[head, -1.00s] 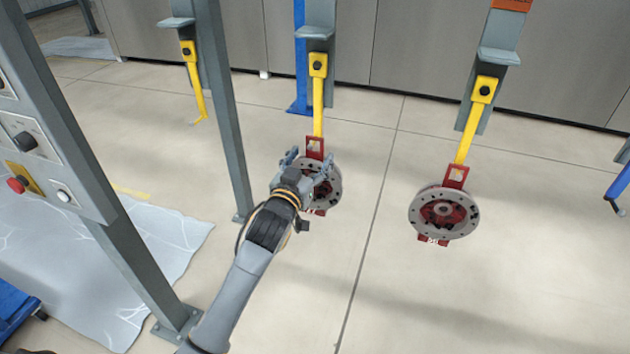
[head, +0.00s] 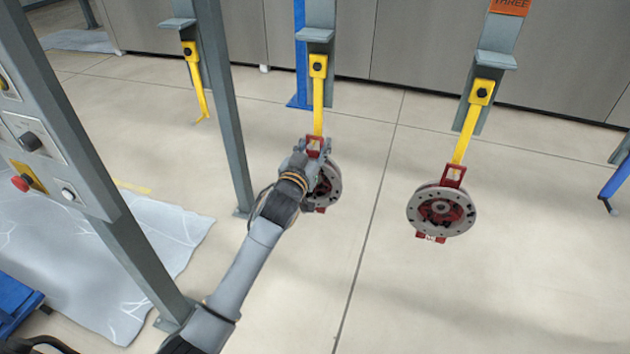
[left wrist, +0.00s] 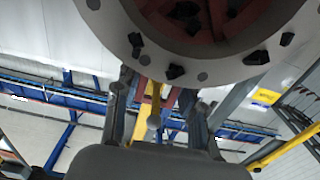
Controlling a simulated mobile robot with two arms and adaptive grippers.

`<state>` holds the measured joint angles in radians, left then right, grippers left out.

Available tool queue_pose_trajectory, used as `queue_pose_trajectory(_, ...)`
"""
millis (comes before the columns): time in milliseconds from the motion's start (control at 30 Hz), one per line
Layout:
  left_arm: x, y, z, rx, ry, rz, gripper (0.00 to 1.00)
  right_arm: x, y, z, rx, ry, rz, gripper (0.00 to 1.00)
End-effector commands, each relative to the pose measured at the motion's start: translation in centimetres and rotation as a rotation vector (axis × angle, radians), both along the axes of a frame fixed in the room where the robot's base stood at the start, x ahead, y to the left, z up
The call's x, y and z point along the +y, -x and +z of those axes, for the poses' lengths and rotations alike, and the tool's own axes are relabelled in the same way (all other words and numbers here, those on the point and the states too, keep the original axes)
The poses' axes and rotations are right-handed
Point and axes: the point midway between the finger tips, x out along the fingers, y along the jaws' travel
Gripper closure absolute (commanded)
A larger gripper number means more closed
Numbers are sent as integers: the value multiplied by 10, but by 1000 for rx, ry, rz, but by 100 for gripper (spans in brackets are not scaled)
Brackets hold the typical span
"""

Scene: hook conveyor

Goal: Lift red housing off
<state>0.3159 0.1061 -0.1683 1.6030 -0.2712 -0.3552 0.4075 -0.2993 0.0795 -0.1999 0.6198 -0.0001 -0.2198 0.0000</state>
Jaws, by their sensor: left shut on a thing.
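A red housing with a grey drilled flange (head: 328,184) hangs from the middle yellow hook (head: 318,95). My left gripper (head: 312,148) is at the top of this housing, shut on its red bracket, and partly hides it. In the left wrist view the flange (left wrist: 190,45) fills the top, and the gripper (left wrist: 160,110) has a finger on each side of the red bracket and yellow hook. Exactly how the hook sits in the bracket is hard to see. A second red housing (head: 441,211) hangs from the right yellow hook (head: 465,130). My right gripper is not in view.
An empty yellow hook (head: 196,90) hangs at the left. A grey post (head: 227,120) stands close left of my arm. A control panel (head: 40,150) with a red button is at the far left. The floor between and below the housings is clear.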

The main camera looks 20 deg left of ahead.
Motion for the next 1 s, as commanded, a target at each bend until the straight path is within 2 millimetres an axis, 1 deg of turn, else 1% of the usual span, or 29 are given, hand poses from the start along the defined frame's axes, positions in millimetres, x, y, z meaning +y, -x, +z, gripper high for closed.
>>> queue_pose_trajectory(133,0,0,0,1,0,0,100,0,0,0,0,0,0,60)
queue_pose_trajectory(167,0,-1,8,-16,1,-2,100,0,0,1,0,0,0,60)
queue_pose_trajectory(467,0,-1,10,-15,1,-2,100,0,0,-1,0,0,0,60)
queue_pose_trajectory(900,0,0,43,-20,0,-2,100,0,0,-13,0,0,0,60)
queue_pose_trajectory(1000,0,7,43,-19,1,-2,100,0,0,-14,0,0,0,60)
